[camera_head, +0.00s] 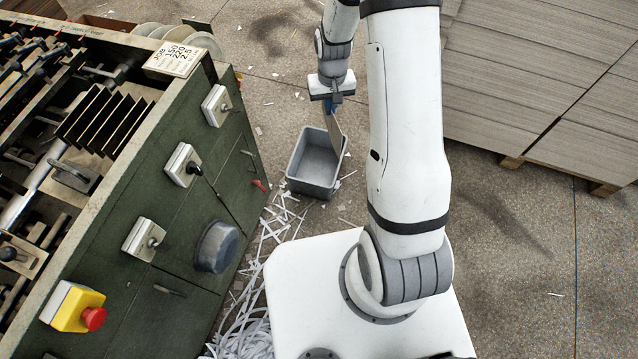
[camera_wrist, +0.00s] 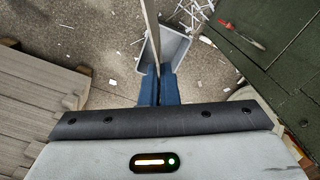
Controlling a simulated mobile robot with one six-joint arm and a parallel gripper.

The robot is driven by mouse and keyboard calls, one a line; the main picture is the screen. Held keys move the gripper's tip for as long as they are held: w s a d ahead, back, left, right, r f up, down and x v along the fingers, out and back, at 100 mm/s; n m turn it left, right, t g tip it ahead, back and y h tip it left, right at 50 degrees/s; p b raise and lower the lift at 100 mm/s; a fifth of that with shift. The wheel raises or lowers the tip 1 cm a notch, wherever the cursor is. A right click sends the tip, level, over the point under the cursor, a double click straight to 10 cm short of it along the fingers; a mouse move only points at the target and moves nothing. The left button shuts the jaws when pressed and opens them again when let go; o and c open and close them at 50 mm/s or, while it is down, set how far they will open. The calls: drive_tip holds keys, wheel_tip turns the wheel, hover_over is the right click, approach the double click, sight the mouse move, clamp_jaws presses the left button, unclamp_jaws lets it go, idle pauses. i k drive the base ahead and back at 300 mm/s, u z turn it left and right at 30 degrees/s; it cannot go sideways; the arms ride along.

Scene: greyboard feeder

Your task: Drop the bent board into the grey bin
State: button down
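My gripper (camera_head: 332,104) is shut on the bent board (camera_head: 334,130), a thin grey-brown sheet that hangs down from the fingers. In the wrist view the blue fingertips (camera_wrist: 158,88) pinch the board (camera_wrist: 151,32), which is seen nearly edge-on. The grey bin (camera_head: 310,188) stands upright on the floor below my gripper, and its visible inside looks empty. In the head view the board overlaps the bin's back right rim. In the wrist view the board crosses the left part of the bin (camera_wrist: 178,48). I cannot tell the exact gap between them.
A green machine (camera_head: 150,220) with knobs and a red stop button (camera_head: 93,318) stands left of the bin. Stacked greyboard on pallets (camera_head: 530,80) stands at the right. White paper strips (camera_head: 255,280) litter the floor beside the machine. The floor behind the bin is mostly clear.

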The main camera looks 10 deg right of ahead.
sight(312, 173)
drive_tip(key=k, duration=1.2)
drive_tip(key=u, duration=0.3)
drive_tip(key=i, duration=2.2)
drive_tip(key=z, duration=1.75)
